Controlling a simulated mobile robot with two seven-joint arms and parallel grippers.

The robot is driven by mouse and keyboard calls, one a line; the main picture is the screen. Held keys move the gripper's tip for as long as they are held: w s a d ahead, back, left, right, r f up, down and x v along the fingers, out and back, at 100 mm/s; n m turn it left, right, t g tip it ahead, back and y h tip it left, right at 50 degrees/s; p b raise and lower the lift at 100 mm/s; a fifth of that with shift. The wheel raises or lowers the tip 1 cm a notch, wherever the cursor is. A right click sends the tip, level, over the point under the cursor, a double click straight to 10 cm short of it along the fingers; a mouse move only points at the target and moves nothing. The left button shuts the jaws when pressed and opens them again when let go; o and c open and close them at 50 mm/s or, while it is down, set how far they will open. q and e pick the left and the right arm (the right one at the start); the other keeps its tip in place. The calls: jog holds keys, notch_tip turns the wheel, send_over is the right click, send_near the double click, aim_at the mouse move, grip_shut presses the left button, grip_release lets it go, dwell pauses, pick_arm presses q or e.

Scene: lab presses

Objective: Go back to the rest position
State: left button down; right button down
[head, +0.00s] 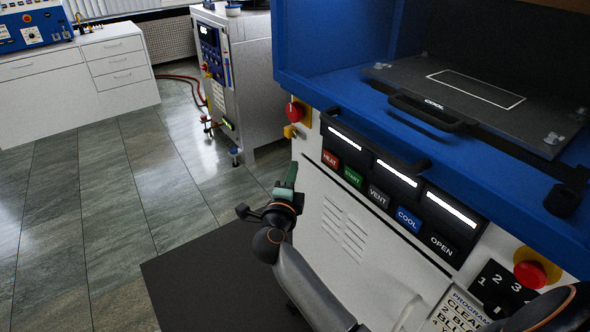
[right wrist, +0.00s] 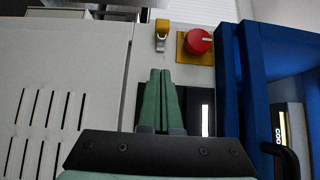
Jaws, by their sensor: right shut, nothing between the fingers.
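My right gripper (head: 288,180) is in front of the white face of the lab press, left of its row of buttons, with its green fingers pointing up. In the right wrist view the two green fingers (right wrist: 160,85) lie together, shut with nothing between them. Behind them are the press front, a red knob (right wrist: 198,42) on a yellow plate and a small yellow part (right wrist: 162,30). My left gripper is not in view.
The blue press frame (head: 300,55) and button panel (head: 385,185) are close on the right. A handled dark plate (head: 450,85) lies inside the press. A grey cabinet (head: 245,75) and white drawers (head: 75,85) stand behind. Tiled floor (head: 100,200) is open at left.

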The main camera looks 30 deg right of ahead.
dwell(0.6)
jog(key=s+a+f+n+t+y+p, duration=0.1)
jog(key=s+a+f+n+t+y, duration=0.2)
jog(key=n, duration=0.4)
jog(key=s+a+f+n+y+p, duration=0.1)
jog(key=s+a+f+n+y, duration=0.1)
jog(key=s+a+n+y, duration=0.3)
jog(key=s+a+f+n+t+y, duration=0.25)
jog(key=a+n+y, duration=0.25)
jog(key=n, duration=0.3)
jog(key=s+f+n+g+y+p, duration=0.1)
jog(key=s+f+n+g, duration=0.7)
jog(key=s+f, duration=0.7)
jog(key=s+g, duration=0.2)
jog(key=s, duration=0.1)
jog(key=shift+a+f+p, duration=0.35)
jog(key=shift+a, duration=0.05)
